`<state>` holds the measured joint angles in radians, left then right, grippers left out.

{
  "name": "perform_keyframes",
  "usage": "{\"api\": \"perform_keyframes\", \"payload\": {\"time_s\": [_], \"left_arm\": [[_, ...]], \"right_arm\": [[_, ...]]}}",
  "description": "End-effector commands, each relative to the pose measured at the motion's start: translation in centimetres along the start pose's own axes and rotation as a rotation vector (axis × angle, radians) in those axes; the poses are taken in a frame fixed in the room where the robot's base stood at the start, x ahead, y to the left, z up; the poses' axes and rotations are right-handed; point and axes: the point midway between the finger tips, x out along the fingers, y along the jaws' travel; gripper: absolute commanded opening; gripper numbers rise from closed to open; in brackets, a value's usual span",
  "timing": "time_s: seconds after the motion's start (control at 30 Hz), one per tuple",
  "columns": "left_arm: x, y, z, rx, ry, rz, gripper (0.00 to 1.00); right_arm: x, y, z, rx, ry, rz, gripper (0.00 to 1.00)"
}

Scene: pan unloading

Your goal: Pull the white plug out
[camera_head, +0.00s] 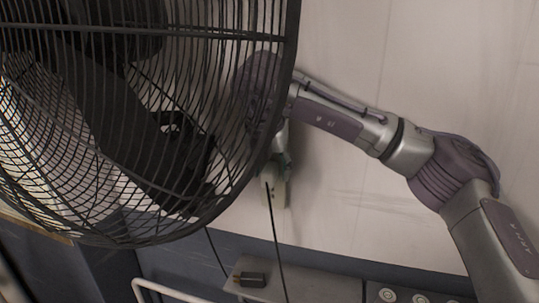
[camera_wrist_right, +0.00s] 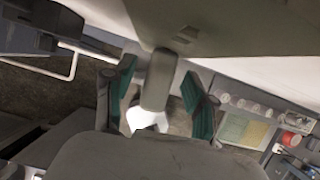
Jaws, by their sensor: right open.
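A pale, whitish plug or plug-like block (camera_head: 279,190) is at the wall, right of the fan, with a dark cord hanging below it in the head view. My right gripper (camera_head: 281,158) is just above it, partly hidden by the fan cage. In the right wrist view my right gripper (camera_wrist_right: 158,84) is open, with teal pads. A grey-beige block (camera_wrist_right: 157,82) stands out from the pale surface between the fingers, with gaps on both sides. It looks like the same plug, but I cannot be sure. My left gripper is not in view.
A large black fan (camera_head: 291,62) fills the left of the head view, close to my right wrist. A grey counter (camera_head: 325,287) runs along the bottom, with a small dark box (camera_head: 250,279) and round knobs (camera_head: 387,295). A white rail (camera_head: 165,290) is at lower left.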

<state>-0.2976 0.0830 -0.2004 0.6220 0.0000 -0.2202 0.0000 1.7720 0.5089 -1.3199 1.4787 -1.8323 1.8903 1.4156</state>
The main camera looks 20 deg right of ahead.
Motion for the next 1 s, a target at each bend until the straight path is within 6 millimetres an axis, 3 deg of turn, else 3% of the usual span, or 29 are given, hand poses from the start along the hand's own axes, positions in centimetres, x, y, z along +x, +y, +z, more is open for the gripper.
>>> {"api": "perform_keyframes", "payload": {"time_s": [0.23, 0.57, 0.6, 0.63, 0.8, 1.0], "left_arm": [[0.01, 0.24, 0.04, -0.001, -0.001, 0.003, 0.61], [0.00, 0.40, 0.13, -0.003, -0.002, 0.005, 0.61], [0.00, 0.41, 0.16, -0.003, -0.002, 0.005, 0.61], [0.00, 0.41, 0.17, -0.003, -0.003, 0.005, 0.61], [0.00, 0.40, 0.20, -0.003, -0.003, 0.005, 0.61], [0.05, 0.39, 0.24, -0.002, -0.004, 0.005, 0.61]], "right_arm": [[0.14, 0.01, -0.02, 0.000, 0.000, 0.000, 0.56], [0.10, 0.01, -0.02, 0.000, 0.000, 0.000, 0.01], [0.10, 0.01, -0.02, -0.001, 0.000, 0.000, 0.00], [0.10, 0.01, -0.02, -0.001, 0.000, 0.000, 0.24], [0.09, 0.02, -0.03, -0.001, 0.000, 0.001, 0.00], [0.08, 0.03, -0.06, -0.001, 0.000, 0.001, 0.00]]}}
